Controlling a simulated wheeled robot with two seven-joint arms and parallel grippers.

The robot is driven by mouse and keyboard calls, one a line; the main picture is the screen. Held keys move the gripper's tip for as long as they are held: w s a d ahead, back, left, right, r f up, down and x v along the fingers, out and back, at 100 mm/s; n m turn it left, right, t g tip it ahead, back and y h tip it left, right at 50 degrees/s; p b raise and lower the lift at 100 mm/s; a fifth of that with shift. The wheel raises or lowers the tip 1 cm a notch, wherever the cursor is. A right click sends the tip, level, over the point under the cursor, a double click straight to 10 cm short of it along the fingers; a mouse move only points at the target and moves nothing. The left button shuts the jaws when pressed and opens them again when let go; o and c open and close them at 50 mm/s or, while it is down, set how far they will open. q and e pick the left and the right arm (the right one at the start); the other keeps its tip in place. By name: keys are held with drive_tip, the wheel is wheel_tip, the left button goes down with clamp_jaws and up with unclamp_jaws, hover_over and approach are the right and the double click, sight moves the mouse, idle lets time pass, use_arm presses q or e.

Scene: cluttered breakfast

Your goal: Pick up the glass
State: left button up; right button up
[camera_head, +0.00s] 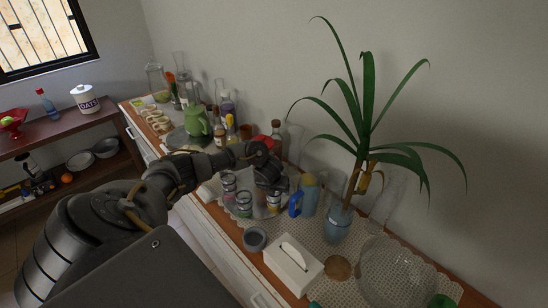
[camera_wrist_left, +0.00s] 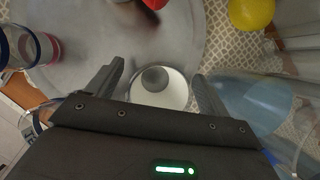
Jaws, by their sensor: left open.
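My left gripper (camera_head: 270,183) reaches over the crowded sideboard and points down. In the left wrist view its fingers (camera_wrist_left: 160,88) are apart, with a round whitish object with a grey centre (camera_wrist_left: 158,86) showing between them. I cannot tell whether this is the glass, or whether the fingers touch it. Two clear glass jars or tumblers (camera_head: 243,204) stand left of the gripper in the head view. Rimmed clear glassware (camera_wrist_left: 40,49) also shows at the left of the wrist view. A see-through bluish vessel (camera_wrist_left: 256,97) is right of the fingers. My right gripper is not in view.
A mug with a blue handle (camera_head: 295,204) and a plant in a blue vase (camera_head: 338,226) stand right of the gripper. A tissue box (camera_head: 293,266) and grey bowl (camera_head: 255,239) are nearer the front. Bottles and a green jug (camera_head: 196,121) crowd the back.

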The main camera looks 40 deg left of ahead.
use_arm(q)
drive_tip(key=c, duration=1.1)
drive_tip(key=shift+c, duration=0.2)
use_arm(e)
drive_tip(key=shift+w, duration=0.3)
use_arm(q)
drive_tip(key=shift+r, duration=0.1)
drive_tip(key=shift+r, duration=0.55)
drive_tip(key=s+d+r+p, duration=0.5)
drive_tip(key=s+d+r, duration=0.1)
drive_tip(key=s+r, duration=0.5)
drive_tip(key=shift+s+d+r+p, duration=0.15)
drive_tip(key=shift+s+r+p, duration=0.25)
drive_tip(key=shift+s, duration=0.35)
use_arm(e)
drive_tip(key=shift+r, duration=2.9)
